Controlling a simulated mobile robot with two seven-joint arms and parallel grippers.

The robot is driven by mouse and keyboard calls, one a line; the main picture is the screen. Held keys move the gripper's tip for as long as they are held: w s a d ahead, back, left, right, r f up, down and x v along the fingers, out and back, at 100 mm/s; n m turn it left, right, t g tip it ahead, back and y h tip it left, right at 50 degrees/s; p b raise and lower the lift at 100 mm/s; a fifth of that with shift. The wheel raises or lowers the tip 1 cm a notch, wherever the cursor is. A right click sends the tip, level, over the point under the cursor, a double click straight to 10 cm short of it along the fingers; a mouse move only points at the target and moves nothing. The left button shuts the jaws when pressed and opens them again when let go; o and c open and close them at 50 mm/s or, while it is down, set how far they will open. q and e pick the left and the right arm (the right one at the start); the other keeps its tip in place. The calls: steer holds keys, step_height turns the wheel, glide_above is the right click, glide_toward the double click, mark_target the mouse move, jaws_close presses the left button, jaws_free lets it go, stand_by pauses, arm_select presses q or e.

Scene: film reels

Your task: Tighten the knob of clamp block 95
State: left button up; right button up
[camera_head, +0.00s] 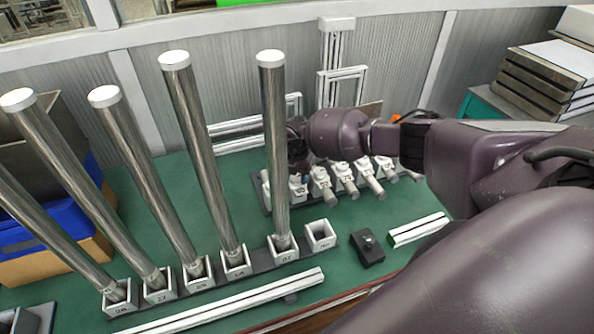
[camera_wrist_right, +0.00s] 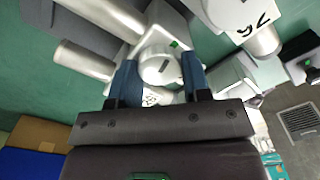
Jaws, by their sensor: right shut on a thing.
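A row of white clamp blocks with grey cylinders and knobs stands on the green table in the head view; one block (camera_head: 298,190) sits below my right gripper. Its printed number is too small to read surely. My right gripper (camera_head: 297,150) comes in from the right and is partly hidden behind a tall metal tube. In the right wrist view, its two blue fingers (camera_wrist_right: 163,82) are shut on a round pale knob (camera_wrist_right: 162,68) with a dark slot. The knob is on a white block with a small green mark. My left gripper is not in view.
Several tall metal tubes (camera_head: 274,130) stand in numbered white sockets left of the clamps. An empty socket (camera_head: 320,234) and a small black box (camera_head: 367,247) are nearer. A white rail (camera_head: 225,303) lies in front. A blue bin (camera_head: 40,232) stands left.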

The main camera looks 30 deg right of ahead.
mark_target(297, 177)
steer(key=shift+r+m+p, duration=0.1)
steer(key=shift+m+p, duration=0.3)
steer(key=shift+m, duration=0.3)
steer(key=shift+m+p, duration=0.4)
steer(key=shift+m, duration=0.2)
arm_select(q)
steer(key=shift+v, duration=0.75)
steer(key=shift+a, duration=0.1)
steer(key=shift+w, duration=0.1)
arm_select(e)
steer(key=shift+m, duration=0.3)
steer(key=o, duration=0.9)
step_height(297, 177, up, 11)
steer(key=shift+f, duration=0.15)
